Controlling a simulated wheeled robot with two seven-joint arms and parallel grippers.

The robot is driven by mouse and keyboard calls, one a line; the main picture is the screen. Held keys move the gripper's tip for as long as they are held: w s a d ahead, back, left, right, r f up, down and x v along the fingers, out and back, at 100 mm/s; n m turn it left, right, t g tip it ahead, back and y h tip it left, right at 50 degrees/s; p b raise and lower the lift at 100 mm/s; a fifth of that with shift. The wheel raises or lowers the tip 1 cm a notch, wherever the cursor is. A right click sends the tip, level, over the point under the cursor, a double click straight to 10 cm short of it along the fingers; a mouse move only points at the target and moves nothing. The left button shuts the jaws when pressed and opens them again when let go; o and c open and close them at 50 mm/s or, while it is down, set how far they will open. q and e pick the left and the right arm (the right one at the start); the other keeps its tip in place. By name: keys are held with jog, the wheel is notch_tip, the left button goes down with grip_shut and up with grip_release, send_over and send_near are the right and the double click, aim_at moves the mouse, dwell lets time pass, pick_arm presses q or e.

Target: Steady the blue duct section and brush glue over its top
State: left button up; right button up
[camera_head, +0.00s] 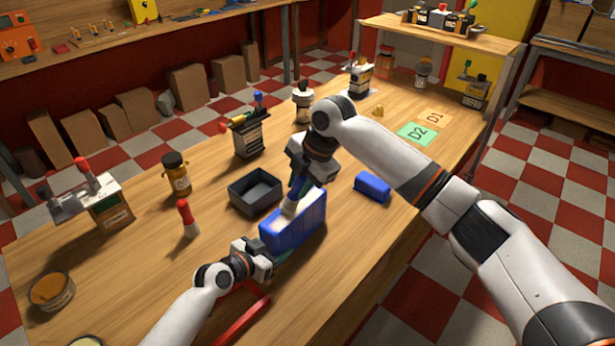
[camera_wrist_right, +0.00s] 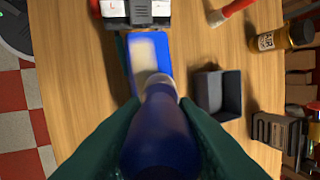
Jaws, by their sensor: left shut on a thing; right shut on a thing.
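The blue duct section (camera_head: 305,232) stands on the table in front of me, with a pale whitish patch along its top. It also shows in the right wrist view (camera_wrist_right: 163,50). My left gripper (camera_head: 272,260) is shut on its near end, low down; its body shows at the top of the wrist view (camera_wrist_right: 138,12). My right gripper (camera_head: 298,190) is over the duct section, shut on a brush with a blue handle (camera_wrist_right: 158,135). The brush's pale head (camera_head: 290,208) is at the duct's top; whether it touches is hard to tell.
A dark open tray (camera_head: 255,194) sits just left of the duct section. A smaller blue block (camera_head: 372,187) lies to its right. A red-handled tool (camera_head: 186,218), an amber jar (camera_head: 176,173) and a dark tool holder (camera_head: 247,138) stand farther left. The right front tabletop is clear.

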jog(key=shift+s+a, duration=3.15)
jog(key=shift+s, duration=0.3)
notch_tip(320, 180, up, 8)
